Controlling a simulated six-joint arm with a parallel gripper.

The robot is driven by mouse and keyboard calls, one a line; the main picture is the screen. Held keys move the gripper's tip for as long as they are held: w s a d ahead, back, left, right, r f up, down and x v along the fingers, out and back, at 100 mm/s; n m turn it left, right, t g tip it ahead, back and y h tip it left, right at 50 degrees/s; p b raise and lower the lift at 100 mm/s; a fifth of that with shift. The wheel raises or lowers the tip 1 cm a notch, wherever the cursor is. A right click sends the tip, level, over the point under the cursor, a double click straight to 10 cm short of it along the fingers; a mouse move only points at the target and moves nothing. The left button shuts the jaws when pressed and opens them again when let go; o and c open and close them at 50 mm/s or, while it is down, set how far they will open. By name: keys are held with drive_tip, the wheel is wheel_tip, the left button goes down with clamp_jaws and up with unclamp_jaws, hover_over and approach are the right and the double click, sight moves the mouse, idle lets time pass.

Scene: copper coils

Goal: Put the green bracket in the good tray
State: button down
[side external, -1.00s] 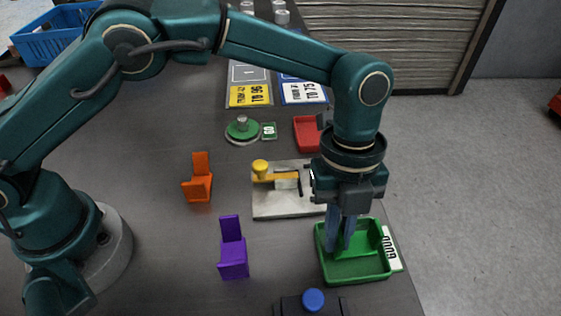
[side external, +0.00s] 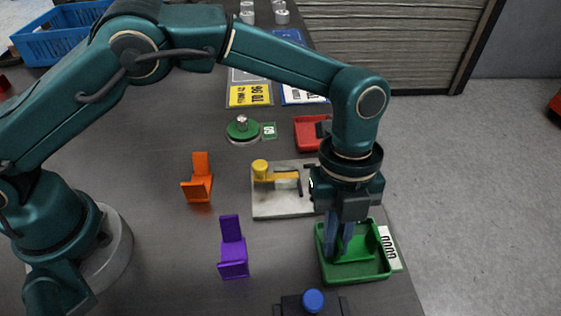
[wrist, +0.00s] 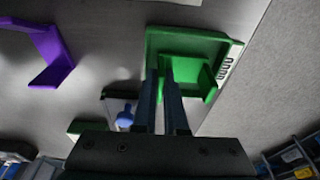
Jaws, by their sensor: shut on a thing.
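The green bracket (side external: 359,247) is inside the green good tray (side external: 360,276), low over or on its floor; I cannot tell whether it touches. My gripper (side external: 339,250) points down into the tray and is shut on the bracket. The fingers hide part of it. In the wrist view the bracket (wrist: 194,71) shows beyond the fingers, within the tray (wrist: 190,33). The tray's white label (wrist: 228,66) is along its outer side.
A purple bracket (side external: 234,256) and an orange bracket (side external: 197,184) stand left of the tray. A plate with a yellow-handled clamp (side external: 275,174) and a red tray (side external: 307,132) lie behind it. A blue-knobbed device (side external: 313,300) is in front.

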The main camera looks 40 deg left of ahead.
drive_tip(key=c, duration=0.9)
unclamp_jaws()
drive_tip(key=shift+a, duration=0.1)
drive_tip(key=shift+r, duration=3.5)
